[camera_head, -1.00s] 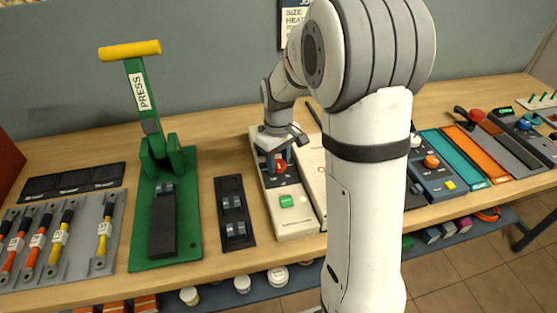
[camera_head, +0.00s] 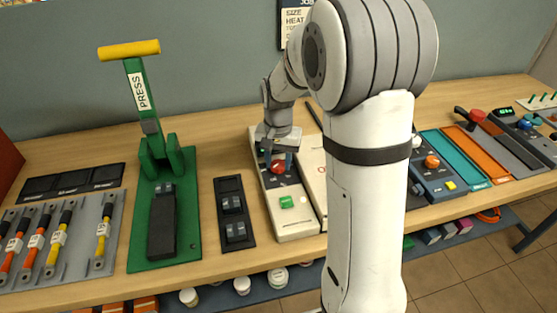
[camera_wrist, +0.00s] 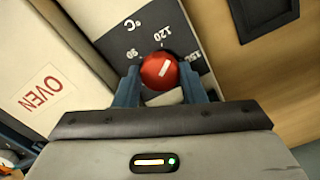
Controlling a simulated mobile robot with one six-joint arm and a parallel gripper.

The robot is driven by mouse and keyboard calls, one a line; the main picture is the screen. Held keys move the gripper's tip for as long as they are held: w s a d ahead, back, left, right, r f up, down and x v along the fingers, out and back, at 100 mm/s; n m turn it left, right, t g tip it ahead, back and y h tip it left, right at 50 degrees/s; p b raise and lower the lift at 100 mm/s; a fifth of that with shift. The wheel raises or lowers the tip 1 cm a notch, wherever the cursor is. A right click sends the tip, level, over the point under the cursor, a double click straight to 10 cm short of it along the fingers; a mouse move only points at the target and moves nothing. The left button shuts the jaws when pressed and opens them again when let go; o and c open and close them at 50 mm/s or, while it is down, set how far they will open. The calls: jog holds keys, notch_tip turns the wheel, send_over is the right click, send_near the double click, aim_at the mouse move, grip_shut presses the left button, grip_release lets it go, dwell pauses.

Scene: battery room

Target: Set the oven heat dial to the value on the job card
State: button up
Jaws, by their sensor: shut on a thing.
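The red round heat dial (camera_wrist: 160,70) has a white pointer bar and sits on a dark panel marked °C, 90, 120 and a partly hidden 150. In the wrist view its bar slants up and right; which mark it meets is unclear. In the head view the dial (camera_head: 278,166) is on the cream oven unit (camera_head: 297,227), above a green button. My gripper (camera_wrist: 160,72) is shut on the dial, one blue finger each side; it also shows in the head view (camera_head: 277,160). The job card (camera_head: 293,28) on the wall is partly hidden by my arm; its values are unreadable.
A lid or panel marked OVEN (camera_wrist: 47,92) lies beside the dial panel. The green press (camera_head: 165,220) stands left, with a black two-switch block (camera_head: 234,212) between. Other coloured devices (camera_head: 455,155) line the bench on the right. My arm hides the middle.

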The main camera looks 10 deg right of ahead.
aim_at(278, 164)
jog(key=m, duration=0.5)
jog(key=shift+m, duration=2.4)
jog(key=o, duration=1)
notch_tip(278, 164, up, 8)
jog(key=shift+f, duration=0.1)
